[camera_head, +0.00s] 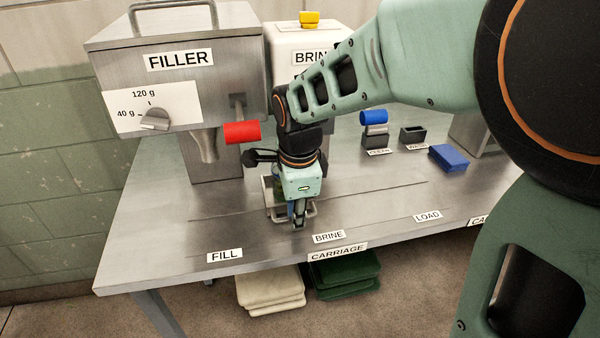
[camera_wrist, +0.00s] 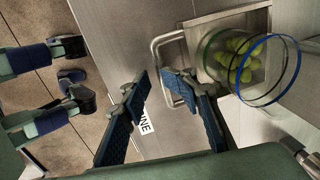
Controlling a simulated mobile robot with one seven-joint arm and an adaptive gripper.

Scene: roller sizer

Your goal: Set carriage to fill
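The carriage (camera_head: 312,209) is a small metal tray with a loop handle, on the bench by the BRINE label (camera_head: 329,237). The FILL label (camera_head: 225,256) is at the left of the track. My gripper (camera_head: 298,222) points down over the handle. In the wrist view my gripper (camera_wrist: 155,78) has its fingers apart, with the handle's front bar near the gap; contact cannot be told. My arm hides most of the jar in the head view.
The filler (camera_head: 178,70) with its dial (camera_head: 155,119) and red-ended lever (camera_head: 242,132) stands at left, its spout (camera_head: 205,145) above the bench. The brine unit (camera_head: 290,42) is behind my gripper. A blue block (camera_head: 448,158) lies at right. The bench front is clear near FILL.

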